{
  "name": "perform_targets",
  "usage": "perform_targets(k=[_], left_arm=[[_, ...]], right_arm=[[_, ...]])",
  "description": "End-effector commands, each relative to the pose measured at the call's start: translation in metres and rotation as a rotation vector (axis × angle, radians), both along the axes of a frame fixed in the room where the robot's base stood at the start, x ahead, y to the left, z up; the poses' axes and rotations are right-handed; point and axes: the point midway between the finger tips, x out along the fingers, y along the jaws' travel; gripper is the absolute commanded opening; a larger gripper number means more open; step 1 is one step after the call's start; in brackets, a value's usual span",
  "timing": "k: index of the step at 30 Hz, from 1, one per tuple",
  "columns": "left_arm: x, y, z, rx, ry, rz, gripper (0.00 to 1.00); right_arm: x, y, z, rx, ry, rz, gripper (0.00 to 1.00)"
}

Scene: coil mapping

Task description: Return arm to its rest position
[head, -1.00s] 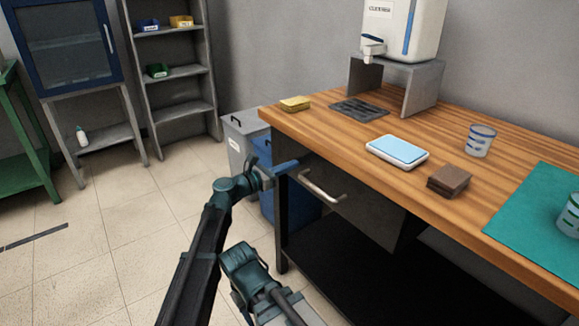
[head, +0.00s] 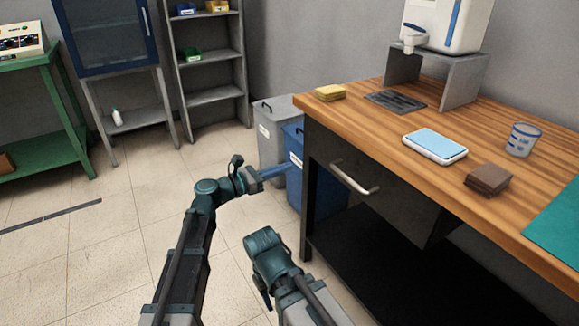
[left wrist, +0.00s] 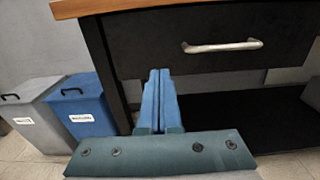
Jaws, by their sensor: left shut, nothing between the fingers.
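My left gripper (head: 272,173) has blue fingers and points toward the bins and the left end of the workbench in the head view. In the left wrist view its fingers (left wrist: 158,90) are together with nothing between them. The bench drawer (left wrist: 190,45) with its metal handle (left wrist: 223,46) is behind the fingers; the handle (head: 354,178) also shows in the head view, right of the gripper and apart from it. My other arm is folded low in the middle of the head view, and its fingers cannot be made out.
The tiled floor (head: 110,230) at left is open.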

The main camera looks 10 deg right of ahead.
Motion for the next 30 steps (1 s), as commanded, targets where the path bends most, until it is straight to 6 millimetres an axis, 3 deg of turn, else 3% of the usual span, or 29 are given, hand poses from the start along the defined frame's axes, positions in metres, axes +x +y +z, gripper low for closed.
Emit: perform_targets(k=[5, 8, 10, 15, 18, 24, 30], left_arm=[[-0.009, 0.005, -0.011, 0.073, -0.060, -0.010, 0.00], [-0.029, 0.017, -0.039, 0.259, -0.207, -0.050, 0.00], [-0.048, 0.034, -0.068, 0.448, -0.351, -0.111, 0.00], [-0.097, 0.097, -0.142, 0.916, -0.693, -0.378, 0.00], [-0.122, 0.141, -0.173, 1.131, -0.839, -0.581, 0.00], [-0.160, 0.212, -0.206, 1.373, -0.990, -0.938, 0.00], [-0.191, 0.269, -0.217, 1.490, -1.050, -1.253, 0.00]], right_arm=[[0.000, 0.000, 0.000, 0.000, 0.000, 0.000, 0.50], [0.000, 0.000, 0.000, 0.000, 0.000, 0.000, 0.50], [0.000, 0.000, 0.000, 0.000, 0.000, 0.000, 0.50], [0.000, 0.000, 0.000, 0.000, 0.000, 0.000, 0.50], [0.000, 0.000, 0.000, 0.000, 0.000, 0.000, 0.50], [0.000, 0.000, 0.000, 0.000, 0.000, 0.000, 0.50], [0.000, 0.000, 0.000, 0.000, 0.000, 0.000, 0.50]])
